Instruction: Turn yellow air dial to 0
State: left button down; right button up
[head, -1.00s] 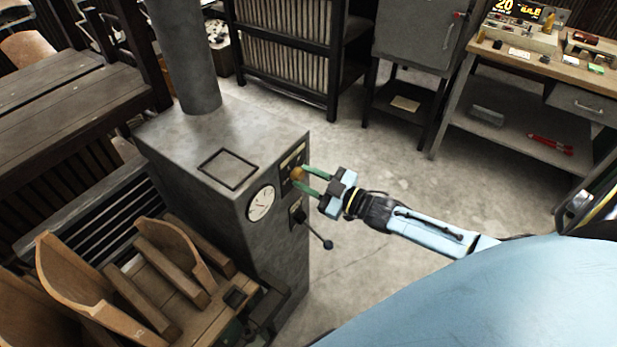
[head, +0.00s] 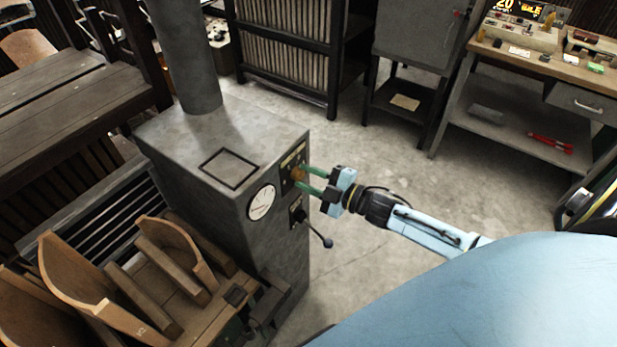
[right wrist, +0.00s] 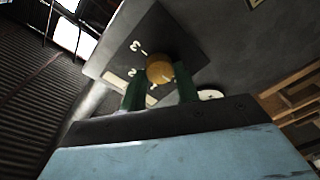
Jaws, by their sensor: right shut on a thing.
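The yellow air dial (head: 298,173) is a round yellow-brown knob on a dark plate on the front of the grey metal cabinet (head: 225,140). In the right wrist view the dial (right wrist: 160,68) sits on its dark plate (right wrist: 150,45) with white numerals, some partly hidden; I cannot make out a 0. My right gripper (head: 306,181) reaches it from the right, its green fingers shut on the dial's sides. The right wrist view shows the fingers (right wrist: 160,88) on either side of the knob. My left gripper is not in view.
A round white gauge (head: 262,202) is left of the dial. A lever with a black ball (head: 328,243) sticks out below. Curved wooden pieces (head: 85,265) lie at the lower left. A workbench (head: 530,60) stands at the upper right.

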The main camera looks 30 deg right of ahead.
dwell(0.3)
jog(key=o, duration=1)
jog(key=v, duration=1.3)
jog(key=shift+s+d, duration=0.1)
jog(key=shift+s, duration=0.1)
jog(key=shift+f, duration=0.15)
